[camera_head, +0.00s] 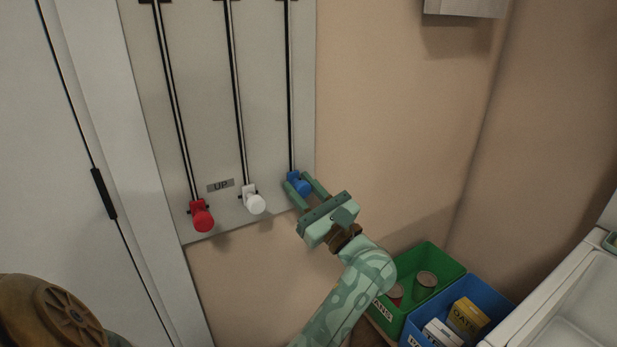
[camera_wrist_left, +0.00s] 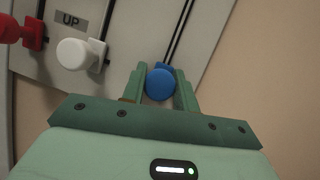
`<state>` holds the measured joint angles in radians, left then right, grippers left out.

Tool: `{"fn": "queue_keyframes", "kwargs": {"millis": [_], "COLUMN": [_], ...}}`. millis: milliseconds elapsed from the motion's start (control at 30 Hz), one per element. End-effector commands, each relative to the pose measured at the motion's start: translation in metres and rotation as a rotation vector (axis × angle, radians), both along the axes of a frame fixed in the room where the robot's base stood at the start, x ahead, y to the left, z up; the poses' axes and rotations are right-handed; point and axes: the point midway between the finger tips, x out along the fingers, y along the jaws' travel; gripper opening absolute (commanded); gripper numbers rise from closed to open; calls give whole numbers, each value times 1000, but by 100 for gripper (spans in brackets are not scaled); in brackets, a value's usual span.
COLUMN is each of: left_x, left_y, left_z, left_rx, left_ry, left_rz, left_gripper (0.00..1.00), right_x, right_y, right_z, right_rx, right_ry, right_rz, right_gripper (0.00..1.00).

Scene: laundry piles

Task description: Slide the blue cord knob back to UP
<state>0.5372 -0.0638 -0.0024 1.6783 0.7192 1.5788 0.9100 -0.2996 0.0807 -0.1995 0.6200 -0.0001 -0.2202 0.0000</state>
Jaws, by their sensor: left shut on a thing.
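The blue cord knob (camera_head: 299,184) is at the low end of its dark cord track on the grey panel (camera_head: 215,120). It also shows in the left wrist view (camera_wrist_left: 160,84), between the two fingers. My left gripper (camera_head: 300,186) is shut on the blue knob, one finger on each side of it. My right gripper is not in view.
The white knob (camera_head: 255,203) and red knob (camera_head: 202,216) are at the low ends of their tracks to the left. A green bin (camera_head: 441,256) with cans and a blue bin (camera_head: 488,289) with boxes stand below right. A white basin (camera_head: 585,300) is at the right edge.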

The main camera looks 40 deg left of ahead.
Motion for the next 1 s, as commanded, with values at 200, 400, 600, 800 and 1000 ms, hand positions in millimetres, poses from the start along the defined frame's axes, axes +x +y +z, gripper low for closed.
{"fn": "queue_keyframes", "kwargs": {"millis": [200, 400, 600, 800, 1000], "left_x": [-1, -1, 0, 0, 2], "left_y": [1, 1, 1, 0, -2], "left_z": [-11, -10, -10, -9, -15], "left_rx": [-5, -5, -2, -1, -1], "left_ry": [-1, -2, -1, -1, 1], "left_rz": [2, 1, 1, 0, 1], "left_gripper": [0, 0, 51, 51, 51], "right_x": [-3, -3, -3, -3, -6], "right_y": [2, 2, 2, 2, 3], "right_z": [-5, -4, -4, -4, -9], "right_rx": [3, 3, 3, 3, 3], "right_ry": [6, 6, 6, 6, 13], "right_rz": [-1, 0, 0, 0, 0], "right_gripper": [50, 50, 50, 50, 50]}}
